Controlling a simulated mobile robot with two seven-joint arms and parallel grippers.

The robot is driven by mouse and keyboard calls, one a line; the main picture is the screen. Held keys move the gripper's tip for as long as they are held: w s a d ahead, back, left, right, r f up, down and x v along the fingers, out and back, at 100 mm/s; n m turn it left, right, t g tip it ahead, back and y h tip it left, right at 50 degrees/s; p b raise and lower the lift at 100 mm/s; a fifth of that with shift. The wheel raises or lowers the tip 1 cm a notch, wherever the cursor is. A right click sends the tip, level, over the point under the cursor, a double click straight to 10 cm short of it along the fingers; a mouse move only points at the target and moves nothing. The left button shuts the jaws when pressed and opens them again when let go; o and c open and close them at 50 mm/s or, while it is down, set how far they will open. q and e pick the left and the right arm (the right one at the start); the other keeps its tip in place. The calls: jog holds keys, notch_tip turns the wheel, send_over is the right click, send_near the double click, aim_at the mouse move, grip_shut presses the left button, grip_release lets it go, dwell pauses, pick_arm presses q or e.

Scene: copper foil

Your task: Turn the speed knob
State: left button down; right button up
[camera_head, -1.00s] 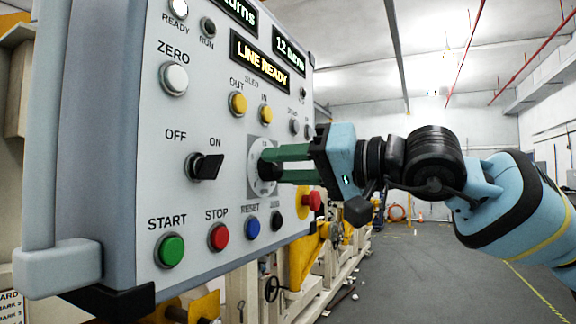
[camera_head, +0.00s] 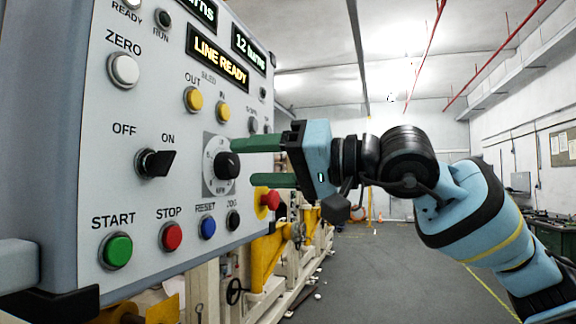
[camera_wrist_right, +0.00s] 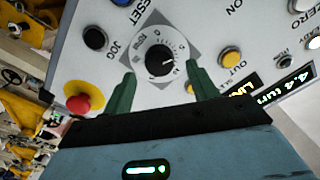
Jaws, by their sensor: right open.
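The speed knob (camera_head: 227,165) is a black round knob on a grey dial plate with a white scale, on the light grey control panel (camera_head: 75,180). In the right wrist view the knob (camera_wrist_right: 159,60) sits beyond and between the fingertips, with its white mark pointing to the right. My right gripper (camera_head: 242,163) is open, with green fingers above and below the knob's level in the head view. The fingertips are a little off the knob and hold nothing. In the right wrist view the gripper (camera_wrist_right: 160,82) shows both fingers spread apart. My left gripper is not in view.
A red emergency button (camera_head: 270,199) on a yellow base sits just below the lower finger. Yellow OUT (camera_head: 194,99) and IN buttons are above the knob, and a black OFF/ON switch (camera_head: 155,162) is to its left. Open floor (camera_head: 390,265) lies to the right.

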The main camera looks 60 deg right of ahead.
jog(key=b+v, duration=0.1)
jog(key=v, duration=0.4)
jog(key=shift+s, duration=0.15)
dwell(0.6)
